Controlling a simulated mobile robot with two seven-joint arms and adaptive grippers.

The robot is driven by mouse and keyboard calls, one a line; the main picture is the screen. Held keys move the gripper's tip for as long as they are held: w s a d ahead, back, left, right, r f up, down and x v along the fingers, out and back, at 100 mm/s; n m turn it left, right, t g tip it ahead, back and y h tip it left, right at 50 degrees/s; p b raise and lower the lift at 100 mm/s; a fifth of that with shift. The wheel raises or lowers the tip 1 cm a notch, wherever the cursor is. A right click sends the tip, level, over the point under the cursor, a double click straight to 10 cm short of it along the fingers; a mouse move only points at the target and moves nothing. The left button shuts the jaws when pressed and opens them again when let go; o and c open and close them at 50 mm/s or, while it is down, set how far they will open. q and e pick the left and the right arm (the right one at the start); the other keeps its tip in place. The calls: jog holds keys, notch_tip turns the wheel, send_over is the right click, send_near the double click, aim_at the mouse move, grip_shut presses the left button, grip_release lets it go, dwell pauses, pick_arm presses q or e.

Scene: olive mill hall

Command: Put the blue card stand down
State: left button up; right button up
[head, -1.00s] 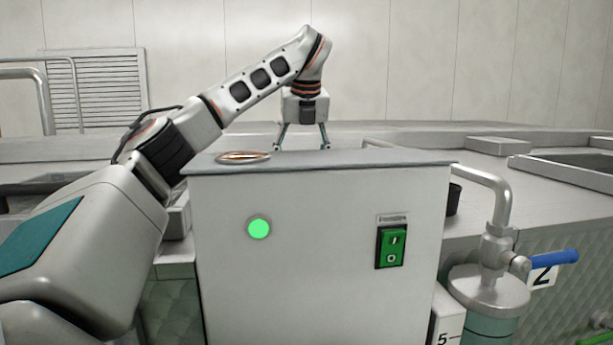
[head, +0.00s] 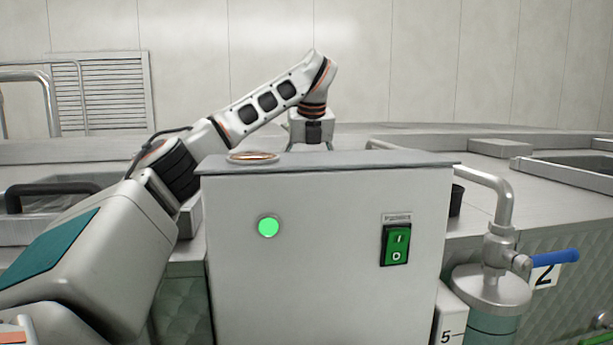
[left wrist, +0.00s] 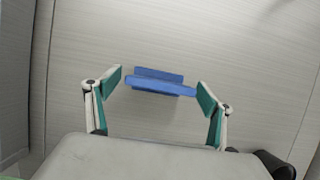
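The blue card stand (left wrist: 160,87) is in the left wrist view, crosswise between the pads of my left gripper (left wrist: 160,83). The pads meet its two ends, with at most a sliver of gap at the left end. A pale surface lies below the stand; I cannot tell whether they touch. In the head view my left gripper is behind the grey cabinet, which hides its fingertips and the stand. My right gripper is in neither view.
The grey cabinet (head: 330,240) has a green lamp (head: 268,227), a green switch (head: 396,244) and a round copper-rimmed dish (head: 253,157) on top. A pipe (head: 500,200) with a blue-handled valve (head: 555,257) stands right. A dark cup (head: 456,200) is beside the cabinet.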

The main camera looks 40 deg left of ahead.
pick_arm(q)
jog(key=v, duration=0.7)
jog(key=shift+r, duration=0.2)
jog(key=shift+d, duration=0.15)
